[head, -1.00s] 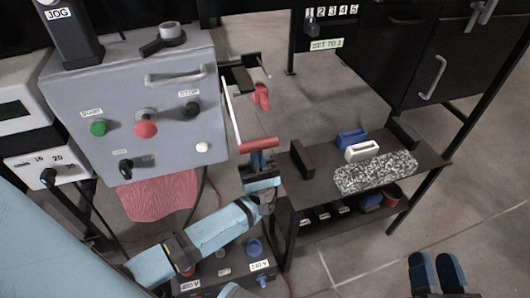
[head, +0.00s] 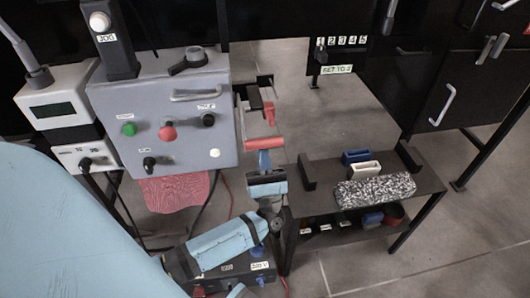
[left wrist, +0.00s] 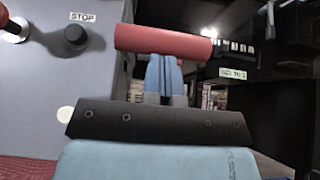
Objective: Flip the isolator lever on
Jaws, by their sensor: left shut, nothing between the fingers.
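The isolator lever has a red crossbar grip (head: 264,143) at the right side of the grey control box (head: 190,87). A thin arm runs from the box side down to the grip, so the grip hangs low. In the left wrist view the red grip (left wrist: 163,42) lies nearly level across the top. My left gripper (head: 264,154) is shut and empty, its blue fingers pointing up just below the grip. In the left wrist view the fingertips (left wrist: 164,60) are right at its lower edge; whether they touch it I cannot tell. My right gripper is not in view.
The box carries a green button (head: 129,129), a red knob (head: 168,132) and black knobs. A low black shelf (head: 430,178) with a speckled block (head: 375,190) stands to the right. A voltage box (head: 225,270) sits on the floor under my arm. Open floor lies at lower right.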

